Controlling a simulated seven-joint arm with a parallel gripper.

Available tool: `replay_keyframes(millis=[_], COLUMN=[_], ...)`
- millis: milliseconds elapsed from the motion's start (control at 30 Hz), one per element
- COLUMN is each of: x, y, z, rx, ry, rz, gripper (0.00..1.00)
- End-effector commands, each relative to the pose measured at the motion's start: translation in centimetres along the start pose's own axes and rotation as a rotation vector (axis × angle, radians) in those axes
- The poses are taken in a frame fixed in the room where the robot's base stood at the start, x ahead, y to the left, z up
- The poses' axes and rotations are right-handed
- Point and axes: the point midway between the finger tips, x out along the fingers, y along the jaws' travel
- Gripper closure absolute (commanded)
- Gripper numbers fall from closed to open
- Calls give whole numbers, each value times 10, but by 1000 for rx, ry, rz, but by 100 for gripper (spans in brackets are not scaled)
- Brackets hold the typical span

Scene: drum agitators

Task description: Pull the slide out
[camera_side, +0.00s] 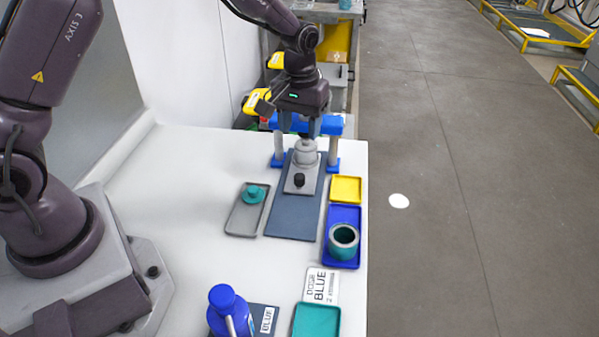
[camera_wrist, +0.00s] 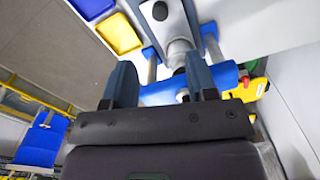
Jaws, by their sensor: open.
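The slide looks like a light grey plate (camera_side: 292,188) with a black knob (camera_side: 299,180) at its near end. It lies on a dark blue-grey base plate (camera_side: 292,222), and a grey round fitting (camera_side: 306,152) stands at its far part. In the wrist view the plate (camera_wrist: 178,22) and black knob (camera_wrist: 160,11) show at the top. My gripper (camera_side: 301,128) points down near the blue crossbar, above and behind the knob and apart from it. In the wrist view my gripper (camera_wrist: 160,80) is open with nothing held between the fingers.
The blue crossbar (camera_side: 333,126) stands on two posts behind the slide. A grey tray (camera_side: 243,217) with a teal knobbed piece (camera_side: 253,194) lies left. The base's near part is clear.

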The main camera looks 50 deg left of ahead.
Motion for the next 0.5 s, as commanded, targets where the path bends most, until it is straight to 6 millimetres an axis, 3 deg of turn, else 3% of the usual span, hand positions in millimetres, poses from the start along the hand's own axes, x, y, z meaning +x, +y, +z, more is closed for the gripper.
replay_keyframes(millis=[167,500], x=[26,95], y=[-1,-1], z=[1,1], rx=[-1,2], ry=[-5,-4], rz=[-3,-2], gripper=[48,48])
